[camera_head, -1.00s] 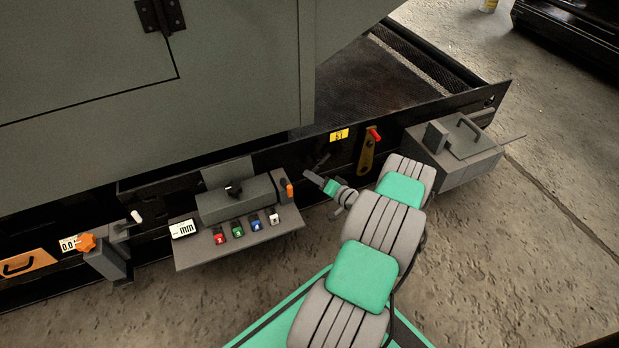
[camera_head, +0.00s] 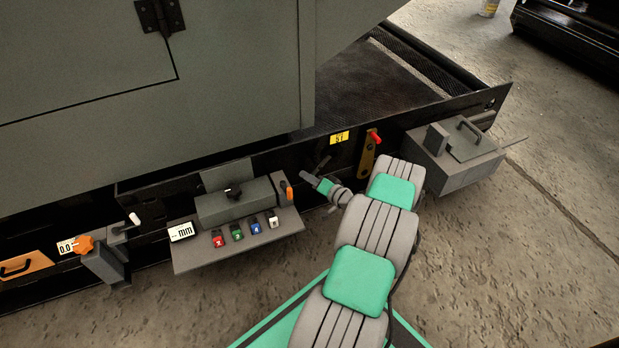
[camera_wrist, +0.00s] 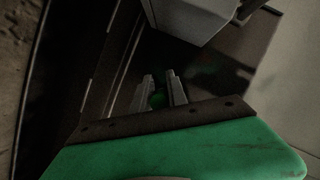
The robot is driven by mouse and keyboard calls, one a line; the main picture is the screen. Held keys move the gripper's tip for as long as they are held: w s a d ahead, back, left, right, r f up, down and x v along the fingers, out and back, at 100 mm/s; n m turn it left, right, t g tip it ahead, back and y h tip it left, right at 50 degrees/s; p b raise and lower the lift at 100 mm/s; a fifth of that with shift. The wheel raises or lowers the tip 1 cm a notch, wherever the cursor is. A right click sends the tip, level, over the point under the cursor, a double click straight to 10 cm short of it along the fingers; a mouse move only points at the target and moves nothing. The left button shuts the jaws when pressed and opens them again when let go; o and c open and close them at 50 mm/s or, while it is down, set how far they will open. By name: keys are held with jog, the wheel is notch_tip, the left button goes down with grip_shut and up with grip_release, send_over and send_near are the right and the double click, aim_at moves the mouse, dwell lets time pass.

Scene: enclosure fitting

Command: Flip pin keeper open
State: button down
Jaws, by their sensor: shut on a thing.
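My gripper (camera_head: 306,177) is in front of the dark panel, just right of the grey console (camera_head: 235,203). In the wrist view, its two fingers (camera_wrist: 163,88) are close together, with a small dark green rounded thing (camera_wrist: 157,100) between them. The head view is too coarse to show what is held. No part is clearly recognisable as the pin keeper; a small dark lever (camera_head: 322,162) sticks out of the panel just above my gripper. An orange-tipped lever (camera_head: 286,190) stands at the console's right end, left of my fingertips.
A brass lever with a red knob (camera_head: 369,152) is on the panel to the right, near my arm. A grey box with a handle (camera_head: 460,155) stands farther right. An orange knob (camera_head: 85,243) is at left. The floor in front is clear.

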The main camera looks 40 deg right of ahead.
jog(key=shift+s+d, duration=0.1)
jog(key=shift+d, duration=0.2)
jog(key=shift+a, duration=0.2)
jog(key=shift+s+d+f+n+g+h, duration=0.15)
jog(key=shift+d+f+n+g+h, duration=0.15)
jog(key=shift+d+n+h, duration=0.55)
jog(key=shift+s+d+f+n+g+h, duration=0.2)
jog(key=shift+d+n+g+h, duration=0.15)
jog(key=shift+n, duration=0.85)
jog(key=shift+s+d+f+n+g+h, duration=0.1)
jog(key=shift+d+f+n+g+h, duration=0.2)
jog(key=shift+d+n+h, duration=0.55)
jog(key=shift+a+n+y, duration=0.1)
jog(key=shift+n+y, duration=0.2)
jog(key=shift+y, duration=0.05)
jog(key=c, duration=1.4)
grip_release()
jog(key=shift+a, duration=0.1)
jog(key=shift+o, duration=0.2)
